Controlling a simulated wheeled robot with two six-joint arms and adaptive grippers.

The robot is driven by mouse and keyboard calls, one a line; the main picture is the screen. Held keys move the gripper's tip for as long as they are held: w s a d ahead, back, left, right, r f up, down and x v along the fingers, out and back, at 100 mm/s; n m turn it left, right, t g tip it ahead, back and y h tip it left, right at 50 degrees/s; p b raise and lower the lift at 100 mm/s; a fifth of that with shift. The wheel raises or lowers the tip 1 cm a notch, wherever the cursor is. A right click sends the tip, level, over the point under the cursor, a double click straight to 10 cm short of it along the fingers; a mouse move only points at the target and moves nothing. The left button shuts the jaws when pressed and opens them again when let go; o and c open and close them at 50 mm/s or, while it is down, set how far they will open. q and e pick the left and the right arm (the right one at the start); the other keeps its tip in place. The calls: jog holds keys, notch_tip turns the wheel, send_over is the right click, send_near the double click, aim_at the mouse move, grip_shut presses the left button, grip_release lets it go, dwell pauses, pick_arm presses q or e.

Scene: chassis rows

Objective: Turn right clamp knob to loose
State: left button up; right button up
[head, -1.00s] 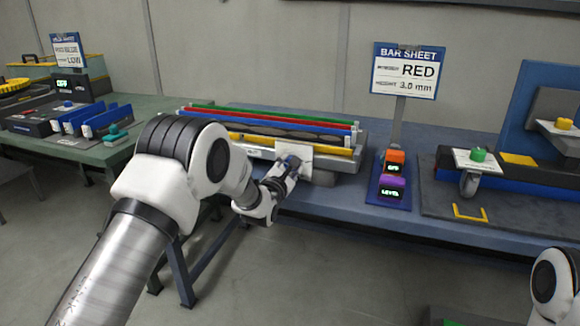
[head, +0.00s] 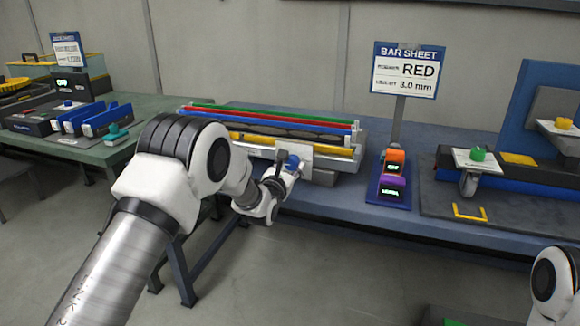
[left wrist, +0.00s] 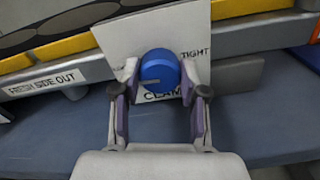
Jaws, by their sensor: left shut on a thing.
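The blue clamp knob (left wrist: 160,72) sits on a white plate (left wrist: 185,28) at the front of the bar rack. The plate reads TIGHT at its right, and a lower word starting CLAM is partly hidden. A grey mark on the knob's face lies low in the left wrist view. My left gripper (left wrist: 160,88) has one finger on each side of the knob and is shut on it. In the head view the knob (head: 292,161) shows at the tip of my left gripper (head: 286,166). My right gripper is out of view.
Red, green, blue and yellow bars (head: 270,122) lie along the rack behind the plate. A BAR SHEET sign (head: 405,70) reads RED, 3.0 mm. Orange and purple display blocks (head: 392,175) stand to the right. Another fixture with a green knob (head: 478,154) is farther right.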

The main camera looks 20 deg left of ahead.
pick_arm(q)
jog(key=shift+f, duration=0.1)
jog(key=o, duration=1.1)
jog(key=shift+o, duration=0.2)
jog(key=shift+s, duration=0.1)
jog(key=s, duration=1.1)
jog(key=shift+s+a, duration=0.2)
jog(key=shift+s, duration=0.2)
